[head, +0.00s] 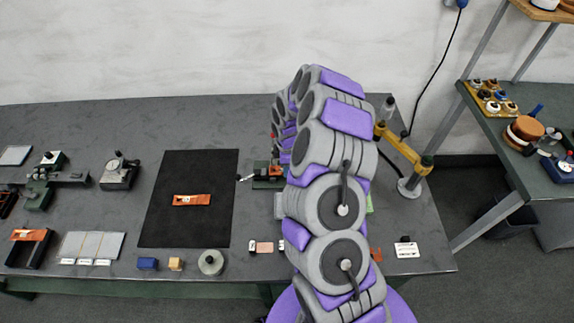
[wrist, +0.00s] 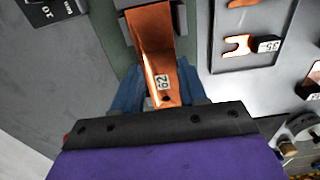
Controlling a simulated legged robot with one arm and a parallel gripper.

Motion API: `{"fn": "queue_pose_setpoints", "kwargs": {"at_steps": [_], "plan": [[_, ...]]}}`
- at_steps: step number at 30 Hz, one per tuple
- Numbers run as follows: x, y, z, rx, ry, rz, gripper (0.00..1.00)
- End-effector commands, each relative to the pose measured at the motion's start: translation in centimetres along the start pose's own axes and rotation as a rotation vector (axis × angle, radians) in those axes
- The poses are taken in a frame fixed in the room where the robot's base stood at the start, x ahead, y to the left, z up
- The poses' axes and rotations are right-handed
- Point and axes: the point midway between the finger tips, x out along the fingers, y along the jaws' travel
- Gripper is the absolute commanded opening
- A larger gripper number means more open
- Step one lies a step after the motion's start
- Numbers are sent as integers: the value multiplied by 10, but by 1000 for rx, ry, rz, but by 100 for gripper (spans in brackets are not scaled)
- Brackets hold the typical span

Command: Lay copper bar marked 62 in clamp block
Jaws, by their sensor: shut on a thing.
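The copper bar marked 62 (wrist: 152,62) is in my gripper (wrist: 160,88), between its blue fingers, in the wrist view. The label lies near the gripped end. The far end of the bar reaches between the dark jaws of the clamp block (wrist: 181,18), which sits on a green base (wrist: 112,38). I cannot tell whether the bar rests on the block's floor. In the head view my arm hides the gripper and the held bar. A green and dark device (head: 262,184) shows partly beside the arm.
Another copper piece (wrist: 238,46) with a number tag lies in a grey tray (wrist: 262,62) right of the clamp. In the head view a copper piece (head: 183,200) lies on a black mat (head: 188,232). A yellow-armed stand (head: 405,152) is right of my arm.

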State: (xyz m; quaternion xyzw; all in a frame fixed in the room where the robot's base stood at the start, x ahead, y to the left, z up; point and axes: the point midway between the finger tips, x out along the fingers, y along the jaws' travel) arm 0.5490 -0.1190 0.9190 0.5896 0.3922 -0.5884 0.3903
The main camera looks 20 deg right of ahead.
Motion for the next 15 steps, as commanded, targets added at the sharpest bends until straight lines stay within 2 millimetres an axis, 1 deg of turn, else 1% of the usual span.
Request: {"fn": "queue_pose_setpoints", "kwargs": {"at_steps": [15], "plan": [[-6,0,0,0,0,0,3]]}}
